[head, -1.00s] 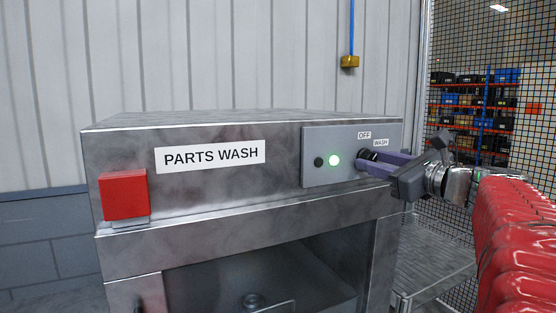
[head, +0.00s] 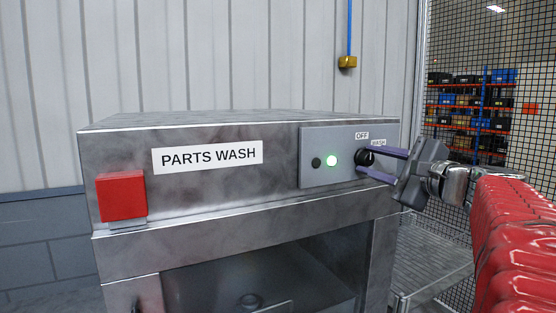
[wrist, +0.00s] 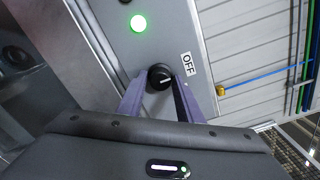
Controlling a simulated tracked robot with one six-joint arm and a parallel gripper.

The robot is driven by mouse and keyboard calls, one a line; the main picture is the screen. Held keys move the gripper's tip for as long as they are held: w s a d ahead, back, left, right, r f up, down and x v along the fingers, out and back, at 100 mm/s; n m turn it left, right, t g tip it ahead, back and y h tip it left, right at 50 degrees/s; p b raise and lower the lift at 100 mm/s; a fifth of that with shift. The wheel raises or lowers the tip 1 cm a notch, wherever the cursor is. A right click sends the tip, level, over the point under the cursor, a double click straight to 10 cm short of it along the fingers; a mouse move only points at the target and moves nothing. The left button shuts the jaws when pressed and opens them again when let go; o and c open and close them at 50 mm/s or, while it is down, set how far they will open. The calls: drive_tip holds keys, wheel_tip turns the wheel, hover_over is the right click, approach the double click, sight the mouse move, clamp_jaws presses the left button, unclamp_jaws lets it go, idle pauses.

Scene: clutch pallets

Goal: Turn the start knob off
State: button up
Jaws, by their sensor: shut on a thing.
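The start knob (head: 363,157) is black and round, on the grey control plate (head: 314,142) of the parts washer (head: 120,155). My gripper (head: 366,162) is shut on it, one finger above and one below in the head view. In the wrist view the knob (wrist: 159,75) sits between the purple fingers (wrist: 158,87). Its white mark points right, roughly toward the OFF label (wrist: 188,64). The WASH label (head: 378,143) is partly covered in the head view and hidden in the wrist view. The green lamp (head: 332,160) is lit.
A dark round button or lamp (head: 316,162) is left of the green lamp. A red box (head: 121,196) is on the washer's left front. Mesh fencing (head: 490,50) stands to the right, with racked bins (head: 465,100) behind it.

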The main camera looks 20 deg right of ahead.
drive_tip(key=shift+f, duration=0.15)
drive_tip(key=o, duration=0.9)
drive_tip(key=s, duration=1.3)
drive_tip(key=shift+s+d, duration=0.15)
drive_tip(key=shift+s, duration=0.25)
